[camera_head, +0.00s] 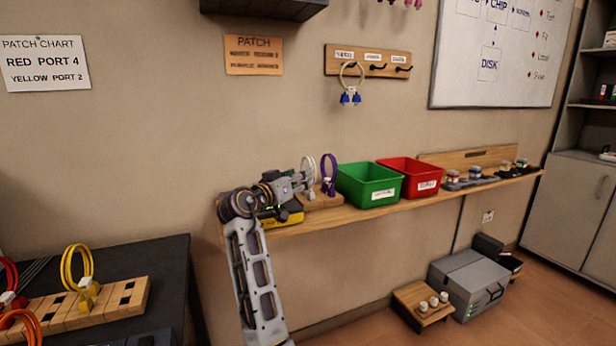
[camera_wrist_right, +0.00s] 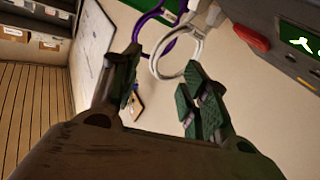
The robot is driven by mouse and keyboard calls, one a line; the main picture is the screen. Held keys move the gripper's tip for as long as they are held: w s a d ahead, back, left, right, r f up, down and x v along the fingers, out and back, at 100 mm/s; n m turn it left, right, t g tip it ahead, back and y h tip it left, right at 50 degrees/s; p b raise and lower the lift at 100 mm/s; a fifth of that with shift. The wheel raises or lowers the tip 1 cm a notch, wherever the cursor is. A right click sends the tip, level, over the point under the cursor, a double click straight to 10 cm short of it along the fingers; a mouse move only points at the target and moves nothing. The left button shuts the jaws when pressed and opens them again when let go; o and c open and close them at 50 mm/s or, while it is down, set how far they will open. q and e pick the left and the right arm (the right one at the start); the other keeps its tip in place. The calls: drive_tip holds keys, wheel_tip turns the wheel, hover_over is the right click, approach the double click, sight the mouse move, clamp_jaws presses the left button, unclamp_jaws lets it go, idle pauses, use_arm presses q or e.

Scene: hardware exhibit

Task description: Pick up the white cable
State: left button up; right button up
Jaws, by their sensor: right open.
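The white cable (camera_head: 308,166) is an upright loop on a small wooden holder (camera_head: 322,199) on the wall shelf. The purple cable (camera_head: 329,170) stands just right of it. In the right wrist view the white cable (camera_wrist_right: 157,66) shows as a ring beyond and between the fingertips, with the purple cable (camera_wrist_right: 150,20) behind it. My right gripper (camera_head: 303,183) is open beside the white cable, its fingers partly hiding the cable's lower part in the head view. In the wrist view the gripper (camera_wrist_right: 163,82) holds nothing. My left gripper is not in view.
A yellow-and-dark device (camera_head: 285,217) lies under my right wrist; its screen side shows in the wrist view (camera_wrist_right: 262,38). Green (camera_head: 369,185) and red (camera_head: 412,178) bins stand to the right on the shelf (camera_head: 440,200). A dark table (camera_head: 165,265) holds other cables at left.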

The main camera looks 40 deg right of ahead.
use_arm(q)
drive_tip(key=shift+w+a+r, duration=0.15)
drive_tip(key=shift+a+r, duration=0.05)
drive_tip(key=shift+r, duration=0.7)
use_arm(e)
drive_tip(key=x, duration=0.2)
drive_tip(key=shift+w+d, duration=0.1)
drive_tip(key=shift+d, duration=0.2)
drive_tip(key=p+x, duration=0.1)
drive_tip(key=x, duration=0.3)
drive_tip(key=shift+d+r, duration=0.15)
drive_tip(key=shift+d, duration=0.1)
use_arm(q)
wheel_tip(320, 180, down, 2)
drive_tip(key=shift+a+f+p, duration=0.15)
drive_tip(key=shift+p, duration=0.15)
use_arm(e)
drive_tip(key=shift+w+d, duration=0.15)
drive_tip(key=shift+d, duration=0.2)
